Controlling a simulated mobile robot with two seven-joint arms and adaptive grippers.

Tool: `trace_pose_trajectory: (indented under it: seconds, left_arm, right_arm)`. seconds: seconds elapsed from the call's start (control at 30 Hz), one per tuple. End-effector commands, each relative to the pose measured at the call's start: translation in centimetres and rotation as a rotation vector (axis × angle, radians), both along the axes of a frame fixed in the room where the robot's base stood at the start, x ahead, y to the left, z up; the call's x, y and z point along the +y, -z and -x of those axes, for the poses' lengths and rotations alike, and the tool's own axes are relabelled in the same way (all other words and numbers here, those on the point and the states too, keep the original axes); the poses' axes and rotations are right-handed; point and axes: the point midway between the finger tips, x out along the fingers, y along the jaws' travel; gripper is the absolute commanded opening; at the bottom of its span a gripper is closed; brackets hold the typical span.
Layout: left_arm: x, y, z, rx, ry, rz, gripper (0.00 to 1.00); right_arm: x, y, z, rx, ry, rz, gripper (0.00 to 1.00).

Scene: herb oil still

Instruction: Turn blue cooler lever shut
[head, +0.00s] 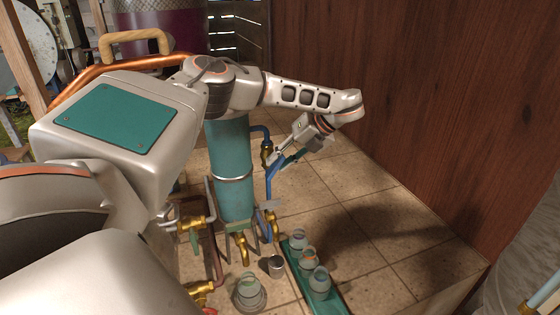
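A blue pipe (268,190) runs down the right side of the teal cooler cylinder (233,175). A brass valve (266,154) sits on its upper part. My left gripper (284,161) reaches over the cylinder from behind my arm and points down and left, its fingertips close to the pipe just right of this valve. The blue lever is hard to tell apart from the pipe and the fingers there, and I cannot tell whether they touch. The finger gap is too small to judge. My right gripper is out of view.
Brass taps (242,247) and red-brown pipes stand below the cylinder. A green tray (324,300) with several small jars lies on the tiled counter, with a metal cup (276,266) and a larger jar (249,292) beside it. A wooden wall (440,100) bounds the right; tiles before it are clear.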

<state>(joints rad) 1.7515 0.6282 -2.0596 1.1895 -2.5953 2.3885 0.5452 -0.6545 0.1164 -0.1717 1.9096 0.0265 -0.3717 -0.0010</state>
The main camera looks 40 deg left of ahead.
Motion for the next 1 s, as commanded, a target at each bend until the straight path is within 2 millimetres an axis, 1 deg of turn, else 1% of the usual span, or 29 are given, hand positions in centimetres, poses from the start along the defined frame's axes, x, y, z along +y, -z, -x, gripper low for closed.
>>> trace_pose_trajectory:
  seconds: [0.17,0.27,0.37,0.7,0.83,1.0]
  left_arm:
    - [-0.1,-0.1,0.0,0.0,0.0,0.0,0.26]
    - [-0.5,-0.7,-0.3,-0.002,0.001,0.001,0.26]
    - [-1.3,-1.8,-0.8,-0.003,0.002,-0.001,0.26]
    - [-5.3,-6.8,-2.8,-0.003,0.001,-0.003,0.26]
    - [-6.3,-8.2,-3.3,-0.002,0.0,-0.002,0.26]
    - [-7.0,-8.9,-3.6,0.0,0.0,0.0,0.26]
  right_arm:
    - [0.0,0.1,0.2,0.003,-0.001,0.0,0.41]
    - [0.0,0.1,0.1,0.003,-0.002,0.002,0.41]
    - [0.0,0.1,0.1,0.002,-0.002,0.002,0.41]
    - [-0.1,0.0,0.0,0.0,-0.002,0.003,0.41]
    - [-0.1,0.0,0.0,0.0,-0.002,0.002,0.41]
    - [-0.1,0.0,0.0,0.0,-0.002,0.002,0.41]
